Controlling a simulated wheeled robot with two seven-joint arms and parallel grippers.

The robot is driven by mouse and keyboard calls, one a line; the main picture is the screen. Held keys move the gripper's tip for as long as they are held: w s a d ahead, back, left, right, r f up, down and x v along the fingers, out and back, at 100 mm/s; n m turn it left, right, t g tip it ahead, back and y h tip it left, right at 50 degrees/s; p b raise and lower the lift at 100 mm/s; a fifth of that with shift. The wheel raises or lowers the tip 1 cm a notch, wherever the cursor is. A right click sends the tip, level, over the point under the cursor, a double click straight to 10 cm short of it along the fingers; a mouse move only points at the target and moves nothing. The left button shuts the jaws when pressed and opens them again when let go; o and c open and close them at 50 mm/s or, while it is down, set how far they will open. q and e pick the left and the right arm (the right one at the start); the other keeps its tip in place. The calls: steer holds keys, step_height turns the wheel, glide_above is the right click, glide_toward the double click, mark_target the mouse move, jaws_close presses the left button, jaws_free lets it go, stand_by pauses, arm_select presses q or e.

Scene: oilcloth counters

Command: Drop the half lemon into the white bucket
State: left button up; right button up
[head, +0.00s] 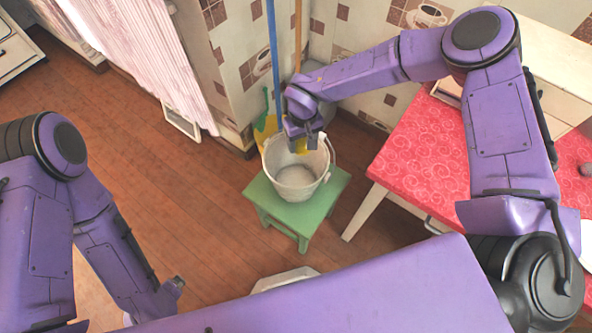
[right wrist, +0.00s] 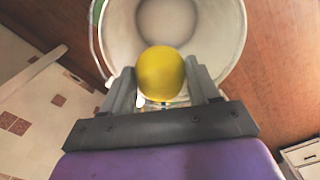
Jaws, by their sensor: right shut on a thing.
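The white bucket (head: 297,178) stands upright on a small green stool; its open mouth also shows in the right wrist view (right wrist: 218,60). My right gripper (head: 308,143) is over the far part of the bucket's mouth, shut on the yellow half lemon (right wrist: 161,73). In the right wrist view the lemon sits between the two fingers (right wrist: 163,88), with the bucket's inside behind it. In the head view only a bit of the lemon (head: 301,147) shows under the gripper. My left gripper (head: 172,288) is low at the bottom left, and its fingers are not clear.
The green stool (head: 320,196) stands on the wooden floor near the tiled wall. A counter with a red patterned oilcloth (head: 415,150) is to the right. A blue pole (head: 275,60) and an orange pole lean in the corner behind the bucket. The floor left of the stool is free.

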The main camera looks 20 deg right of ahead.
steer(key=o, duration=1)
step_height(320, 180, up, 11)
steer(key=shift+f, duration=0.15)
